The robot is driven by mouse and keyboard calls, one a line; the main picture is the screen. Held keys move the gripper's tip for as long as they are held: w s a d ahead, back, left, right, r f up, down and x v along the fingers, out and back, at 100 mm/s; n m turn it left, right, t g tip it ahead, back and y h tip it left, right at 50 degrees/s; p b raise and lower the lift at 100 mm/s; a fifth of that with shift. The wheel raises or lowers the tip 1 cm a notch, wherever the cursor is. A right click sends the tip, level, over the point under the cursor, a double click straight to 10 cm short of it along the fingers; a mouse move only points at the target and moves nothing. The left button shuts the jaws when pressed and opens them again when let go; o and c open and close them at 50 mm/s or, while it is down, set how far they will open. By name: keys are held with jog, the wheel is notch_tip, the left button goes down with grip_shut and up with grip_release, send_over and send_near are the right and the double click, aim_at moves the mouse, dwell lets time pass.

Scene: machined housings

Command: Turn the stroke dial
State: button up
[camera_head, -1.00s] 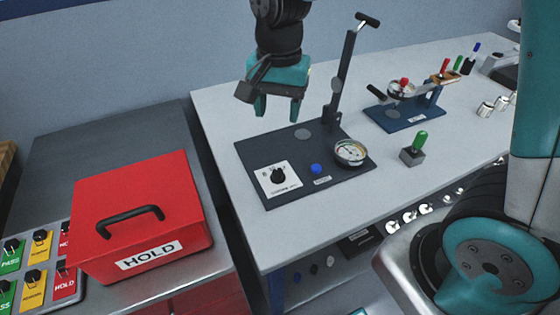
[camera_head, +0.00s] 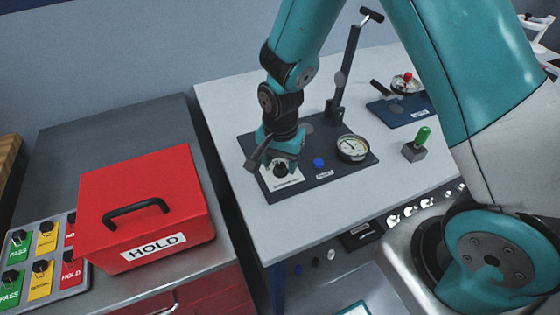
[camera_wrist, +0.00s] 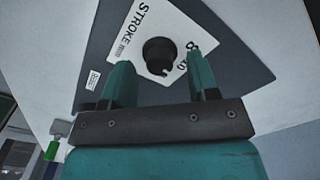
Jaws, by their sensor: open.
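The stroke dial (camera_wrist: 159,54) is a black round knob on a white label plate marked STROKE (camera_wrist: 178,22) in the wrist view. My gripper (camera_wrist: 160,72) is open, with one finger to each side of the dial's near part; I cannot tell whether either touches it. In the head view my gripper (camera_head: 279,163) is low over the white label plate (camera_head: 285,181) at the left of the dark press base (camera_head: 325,186), and it partly hides the dial.
The base also bears a blue button (camera_head: 318,162), a round gauge (camera_head: 352,148) and an upright lever (camera_head: 347,75). A green-handled block (camera_head: 415,148) stands to the right. A red HOLD box (camera_head: 145,205) sits on the left bench. Bare table lies in front.

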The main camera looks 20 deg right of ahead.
jog(key=shift+f, duration=0.45)
jog(key=shift+c, duration=0.4)
jog(key=c, duration=0.8)
jog(key=shift+c, duration=0.2)
jog(key=shift+n, duration=0.4)
jog(key=n, duration=0.8)
